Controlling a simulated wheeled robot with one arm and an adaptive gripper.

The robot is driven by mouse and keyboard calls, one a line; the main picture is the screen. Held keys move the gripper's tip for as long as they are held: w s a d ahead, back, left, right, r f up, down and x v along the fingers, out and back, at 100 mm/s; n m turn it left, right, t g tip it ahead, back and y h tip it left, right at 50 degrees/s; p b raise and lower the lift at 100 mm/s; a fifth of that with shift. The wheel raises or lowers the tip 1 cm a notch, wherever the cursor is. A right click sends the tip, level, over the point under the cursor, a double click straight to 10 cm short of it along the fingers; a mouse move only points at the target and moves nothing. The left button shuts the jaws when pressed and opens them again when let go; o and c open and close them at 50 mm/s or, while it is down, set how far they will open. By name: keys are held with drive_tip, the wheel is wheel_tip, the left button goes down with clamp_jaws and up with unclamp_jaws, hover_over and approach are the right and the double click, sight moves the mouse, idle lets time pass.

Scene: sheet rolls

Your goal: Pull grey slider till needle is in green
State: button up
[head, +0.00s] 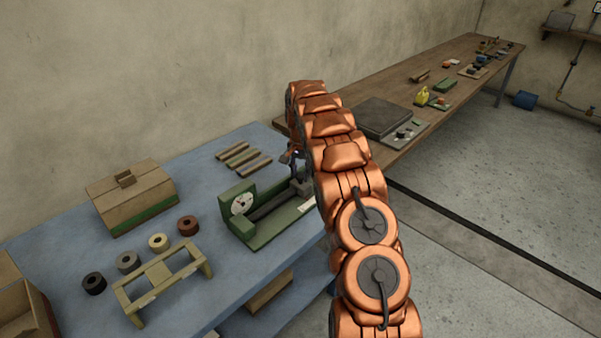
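A green gauge device (262,240) stands on the blue table. Its upright left plate carries a white round dial (241,204). The needle and any green zone on the dial are too small to read. A dark rail runs from the dial plate to the right, and a grey block, seemingly the slider (302,187), sits at its far right end. My copper arm hides what is beyond it. My gripper (291,157) is above and just behind the grey block, partly hidden by my arm. I cannot tell whether it touches the block or whether its fingers are open.
On the blue table (215,275) are a brown box (131,196), several rolls (158,241), a tan wooden stand (160,274) and several bars (242,157) behind the device. A long brown bench (440,70) with tools stands at the back right.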

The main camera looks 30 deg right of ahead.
clamp_jaws()
idle(0.3)
drive_tip(key=shift+w+d, duration=0.35)
drive_tip(key=shift+d, duration=0.5)
drive_tip(key=shift+w+d+b, duration=0.2)
drive_tip(key=shift+d+b, duration=0.25)
drive_tip(key=shift+d, duration=0.85)
drive_tip(key=shift+o, duration=2.4)
unclamp_jaws()
